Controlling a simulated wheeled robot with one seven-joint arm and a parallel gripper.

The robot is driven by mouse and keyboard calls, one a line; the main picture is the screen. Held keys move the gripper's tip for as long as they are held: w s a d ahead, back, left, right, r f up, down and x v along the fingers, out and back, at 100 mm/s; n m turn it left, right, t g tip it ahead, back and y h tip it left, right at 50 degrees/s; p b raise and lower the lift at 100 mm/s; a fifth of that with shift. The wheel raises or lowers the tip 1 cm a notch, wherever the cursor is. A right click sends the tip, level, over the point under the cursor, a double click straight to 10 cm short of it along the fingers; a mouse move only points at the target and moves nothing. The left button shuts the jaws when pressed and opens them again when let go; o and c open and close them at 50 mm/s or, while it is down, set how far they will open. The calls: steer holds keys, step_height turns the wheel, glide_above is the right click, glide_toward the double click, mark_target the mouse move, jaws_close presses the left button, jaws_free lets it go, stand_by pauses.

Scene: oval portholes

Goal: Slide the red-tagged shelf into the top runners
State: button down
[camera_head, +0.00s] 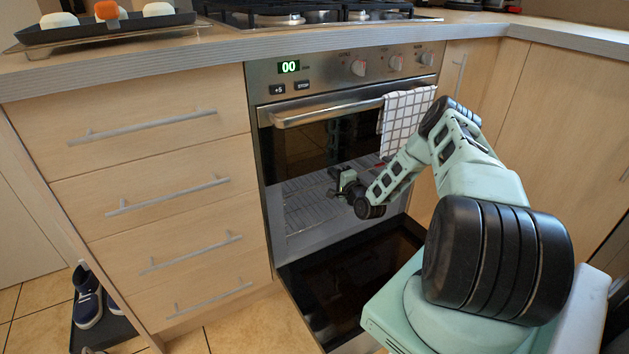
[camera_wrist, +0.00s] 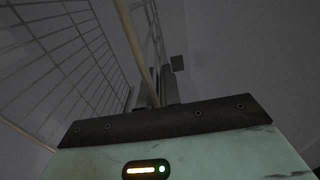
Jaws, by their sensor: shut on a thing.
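A wire shelf (camera_head: 305,208) shows in the open lower oven cavity, left of my gripper (camera_head: 343,183). In the wrist view the shelf's wire grid (camera_wrist: 62,60) fills the left side. A pale rod of it (camera_wrist: 136,45) runs down to my gripper (camera_wrist: 157,90), whose jaws are shut on it. The shelf looks tilted in the wrist view.
The lower oven door (camera_head: 350,280) lies dropped open below the cavity. Above is a closed dark glass door with a handle (camera_head: 325,113) and a checked towel (camera_head: 405,120). Drawers (camera_head: 150,190) stand at the left, cupboards (camera_head: 560,130) at the right. A tray (camera_head: 105,30) sits on the counter.

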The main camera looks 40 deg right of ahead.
steer(key=shift+w+d+r, duration=0.15)
steer(key=shift+w+r, duration=0.05)
steer(key=shift+w, duration=0.4)
steer(key=c, duration=1.5)
jaws_free()
steer(key=shift+s+f, duration=0.1)
steer(key=shift+f, duration=0.1)
steer(key=p+v, duration=0.3)
steer(key=v, duration=1.4)
steer(key=shift+s+p, duration=0.2)
steer(key=shift+p, duration=0.2)
